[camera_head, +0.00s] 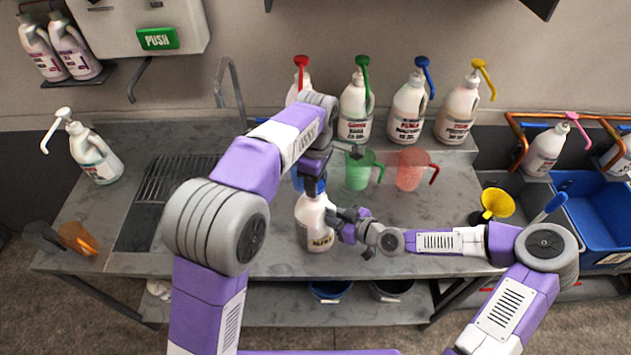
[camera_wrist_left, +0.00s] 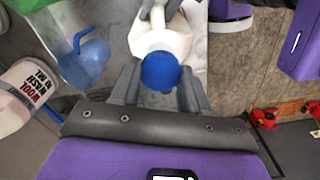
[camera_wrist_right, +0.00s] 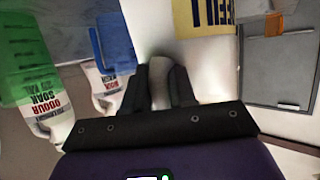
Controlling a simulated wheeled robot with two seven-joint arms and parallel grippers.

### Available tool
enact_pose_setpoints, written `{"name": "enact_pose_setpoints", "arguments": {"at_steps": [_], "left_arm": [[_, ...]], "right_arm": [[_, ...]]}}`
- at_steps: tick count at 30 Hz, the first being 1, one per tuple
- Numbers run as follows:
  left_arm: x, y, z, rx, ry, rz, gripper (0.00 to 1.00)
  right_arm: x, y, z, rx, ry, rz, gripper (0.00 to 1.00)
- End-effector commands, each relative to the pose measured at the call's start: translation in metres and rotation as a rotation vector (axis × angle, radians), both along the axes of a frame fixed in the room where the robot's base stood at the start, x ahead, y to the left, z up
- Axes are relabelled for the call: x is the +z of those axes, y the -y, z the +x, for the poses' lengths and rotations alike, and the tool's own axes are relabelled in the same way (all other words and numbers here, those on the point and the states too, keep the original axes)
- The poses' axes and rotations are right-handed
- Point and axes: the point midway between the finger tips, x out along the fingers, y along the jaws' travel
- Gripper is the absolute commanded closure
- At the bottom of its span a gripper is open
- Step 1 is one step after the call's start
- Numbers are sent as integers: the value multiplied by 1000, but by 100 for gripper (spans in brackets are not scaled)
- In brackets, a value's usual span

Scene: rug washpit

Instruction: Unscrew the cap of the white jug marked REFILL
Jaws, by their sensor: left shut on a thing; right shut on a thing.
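The white jug with a yellow label (camera_head: 317,238) stands upright near the front of the grey bench, below my left gripper. Its label reads partly as REFILL, upside down, in the right wrist view (camera_wrist_right: 215,15). The blue cap (camera_wrist_left: 160,72) is on top of the jug. My left gripper (camera_head: 314,190) comes from above and is shut on the cap, with one finger on each side in the left wrist view. My right gripper (camera_head: 337,220) is shut on the jug's handle (camera_wrist_right: 160,75) from the right.
Behind stand several white pump jugs, including a green-pump one (camera_head: 357,108) and a yellow-pump one (camera_head: 458,112). Green (camera_head: 357,172) and red (camera_head: 408,168) measuring cups stand close behind; a blue cup (camera_wrist_left: 88,58) is close too. A yellow funnel (camera_head: 496,204) is at right.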

Motion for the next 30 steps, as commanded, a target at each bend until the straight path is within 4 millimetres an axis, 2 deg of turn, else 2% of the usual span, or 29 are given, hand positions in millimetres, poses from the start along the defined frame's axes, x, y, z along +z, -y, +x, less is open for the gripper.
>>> {"name": "enact_pose_setpoints", "arguments": {"at_steps": [11,21,29,30], "left_arm": [[3,0,0,0,1,0,91],[39,0,1,0,4,-2,91],[43,0,0,0,1,0,91],[43,0,0,0,1,0,91]], "right_arm": [[0,0,0,0,0,0,100],[0,0,0,0,0,0,100],[0,0,0,0,0,0,100],[0,0,0,0,0,0,73]]}}
